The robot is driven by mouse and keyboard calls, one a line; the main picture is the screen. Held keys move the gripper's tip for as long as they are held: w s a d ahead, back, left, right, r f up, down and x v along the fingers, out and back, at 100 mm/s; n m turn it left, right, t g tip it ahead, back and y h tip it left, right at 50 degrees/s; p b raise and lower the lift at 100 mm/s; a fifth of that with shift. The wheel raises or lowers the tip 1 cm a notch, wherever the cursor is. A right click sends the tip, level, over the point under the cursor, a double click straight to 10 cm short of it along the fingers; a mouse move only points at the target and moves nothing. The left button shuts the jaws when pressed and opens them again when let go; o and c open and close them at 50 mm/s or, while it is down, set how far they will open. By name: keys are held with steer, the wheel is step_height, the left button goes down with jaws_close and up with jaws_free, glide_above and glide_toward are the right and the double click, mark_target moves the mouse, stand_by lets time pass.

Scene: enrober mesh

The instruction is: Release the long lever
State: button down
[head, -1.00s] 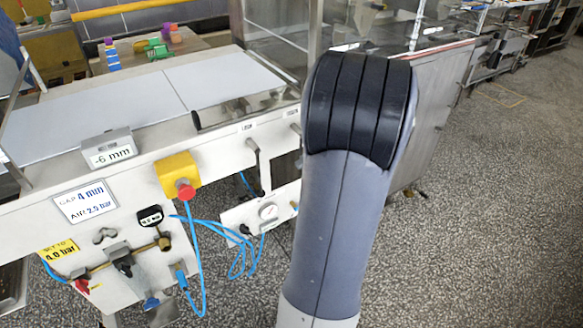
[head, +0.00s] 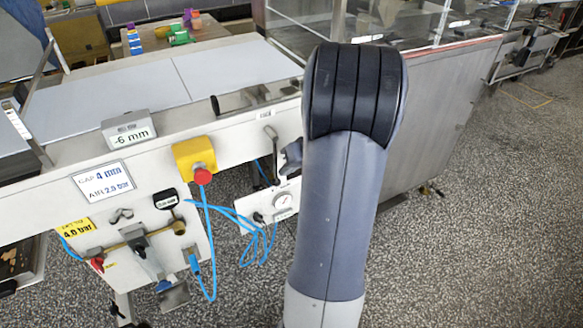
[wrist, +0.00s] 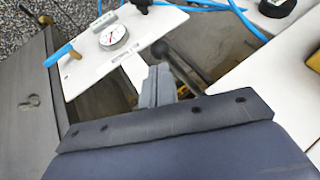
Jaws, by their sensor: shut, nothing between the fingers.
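The long lever shows in the wrist view as a dark rod with a black ball knob (wrist: 160,48), running down to the right behind my gripper. In the head view a thin lever (head: 271,134) stands on the machine's front, right of the yellow emergency-stop box. My gripper (wrist: 157,84) is shut and empty, its tips just below the knob and close to the rod in the wrist view. I cannot tell whether they touch. In the head view the gripper (head: 291,156) shows just right of the lever, and my arm hides the rest.
A white panel with a round gauge (wrist: 114,37) lies left of the lever, with blue hoses (wrist: 190,8) above. The yellow box with a red button (head: 197,160) and the valve row (head: 135,240) are farther left. Speckled floor (head: 470,240) is open at right.

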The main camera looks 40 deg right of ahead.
steer(key=w+a+r+m+t+y+b, duration=0.1)
steer(key=w+a+m+t+y+b, duration=0.1)
steer(key=a+y+b, duration=0.4)
steer(key=shift+a+r+m+t+y, duration=0.15)
steer(key=shift+a+m+t+y, duration=0.45)
steer(key=shift+a+y, duration=0.45)
steer(key=shift+a, duration=0.15)
stand_by(0.4)
